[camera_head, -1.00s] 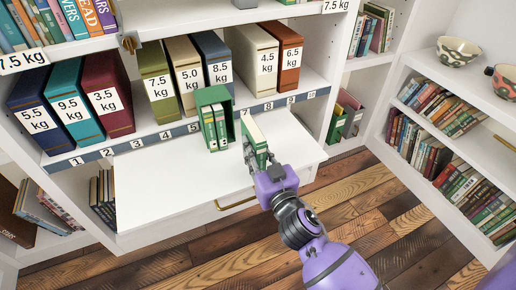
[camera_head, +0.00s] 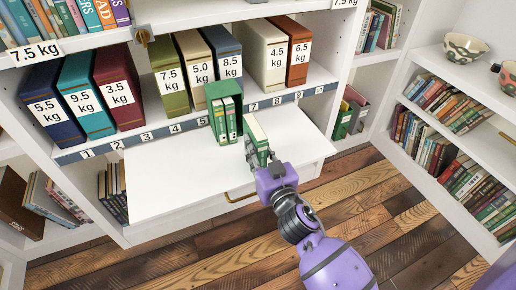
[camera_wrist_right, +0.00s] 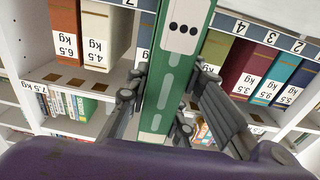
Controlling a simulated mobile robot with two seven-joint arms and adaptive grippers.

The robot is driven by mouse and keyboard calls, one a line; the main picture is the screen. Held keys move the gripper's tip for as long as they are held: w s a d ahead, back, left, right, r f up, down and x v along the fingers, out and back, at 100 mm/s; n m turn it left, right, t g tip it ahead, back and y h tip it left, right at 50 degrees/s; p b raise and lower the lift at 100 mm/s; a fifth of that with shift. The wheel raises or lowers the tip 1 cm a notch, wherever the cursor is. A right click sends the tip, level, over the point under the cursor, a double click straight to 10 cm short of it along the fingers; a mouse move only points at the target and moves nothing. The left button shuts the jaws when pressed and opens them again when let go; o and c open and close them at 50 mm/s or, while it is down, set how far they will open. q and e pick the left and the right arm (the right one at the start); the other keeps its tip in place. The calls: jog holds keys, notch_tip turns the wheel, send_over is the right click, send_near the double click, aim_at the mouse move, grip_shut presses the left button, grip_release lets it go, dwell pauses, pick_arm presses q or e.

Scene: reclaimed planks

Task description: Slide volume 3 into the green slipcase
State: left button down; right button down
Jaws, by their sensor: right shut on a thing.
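The green slipcase (camera_head: 208,95) stands upright on the white pull-out board, its opening facing me. Green volumes with pale spine labels (camera_head: 229,121) stand inside it, and a dark gap shows at its right side. My right gripper (camera_head: 263,158) is shut on a green book, volume 3 (camera_head: 256,133), upright just right of the slipcase and nearer to me. In the right wrist view, the book's green spine (camera_wrist_right: 158,118) carries a white label with three dots, between the two fingers of my gripper (camera_wrist_right: 160,115). My left gripper is not in view.
The white board (camera_head: 180,185) is clear to the left of the slipcase. Behind it runs a numbered shelf edge (camera_head: 160,133) with heavy labelled binders, such as the olive one (camera_head: 171,95). A bookcase (camera_head: 440,140) stands at the right.

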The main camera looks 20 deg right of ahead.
jog(key=w, duration=0.3)
jog(key=shift+w, duration=1)
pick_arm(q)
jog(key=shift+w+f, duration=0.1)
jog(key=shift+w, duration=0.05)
pick_arm(e)
jog(key=shift+w, duration=0.15)
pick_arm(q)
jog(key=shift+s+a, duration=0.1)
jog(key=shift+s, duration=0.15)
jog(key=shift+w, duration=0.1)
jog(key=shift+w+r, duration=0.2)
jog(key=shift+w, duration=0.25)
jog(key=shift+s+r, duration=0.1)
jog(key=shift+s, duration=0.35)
